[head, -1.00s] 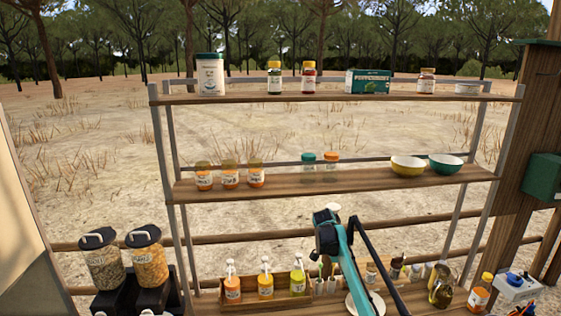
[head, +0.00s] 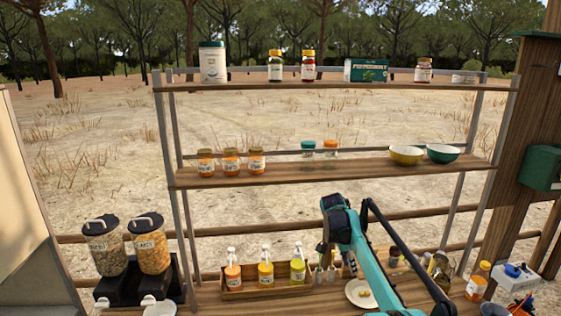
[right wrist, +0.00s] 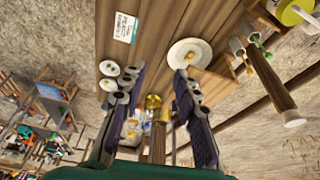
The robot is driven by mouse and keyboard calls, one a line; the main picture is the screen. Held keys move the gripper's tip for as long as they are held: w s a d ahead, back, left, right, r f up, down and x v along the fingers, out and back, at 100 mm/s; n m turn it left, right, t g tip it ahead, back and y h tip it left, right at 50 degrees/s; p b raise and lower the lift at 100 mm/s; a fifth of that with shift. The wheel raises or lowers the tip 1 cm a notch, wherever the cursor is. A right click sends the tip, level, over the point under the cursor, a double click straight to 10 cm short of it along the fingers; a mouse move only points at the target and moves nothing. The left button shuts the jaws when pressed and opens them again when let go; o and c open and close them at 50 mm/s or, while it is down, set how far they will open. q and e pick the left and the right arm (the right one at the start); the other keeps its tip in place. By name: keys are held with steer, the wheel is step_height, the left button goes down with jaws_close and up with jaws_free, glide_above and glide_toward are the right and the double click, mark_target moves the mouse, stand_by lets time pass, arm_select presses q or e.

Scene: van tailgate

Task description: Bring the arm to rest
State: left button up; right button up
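My right arm (head: 365,250) reaches in from the bottom right, teal with a dark joint, in front of the lower shelf. Its gripper is mostly hidden behind the arm in the head view. In the right wrist view my right gripper (right wrist: 158,92) shows two dark fingers spread apart with nothing held between them. A white plate (right wrist: 190,54) with a small yellowish item lies beyond the right finger; it also shows in the head view (head: 352,291). My left gripper is not in view.
The shelf unit's middle board (head: 330,172) holds jars and two bowls (head: 406,154). A wooden crate (head: 266,287) with several bottles stands left of the arm. Two dispensers (head: 150,247) stand further left. A bottle (head: 478,281) stands right of the arm.

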steer(key=s+a+n+t+y+b, duration=0.25)
steer(key=s+n+b, duration=0.6)
steer(key=s, duration=1.25)
steer(key=s+a+f+n+t+y+b, duration=0.1)
steer(key=s+f+n+b, duration=0.5)
steer(key=s+f, duration=1)
steer(key=shift+s+a+f+t, duration=0.2)
steer(key=shift+s+a+t, duration=0.45)
steer(key=shift+s+t, duration=0.6)
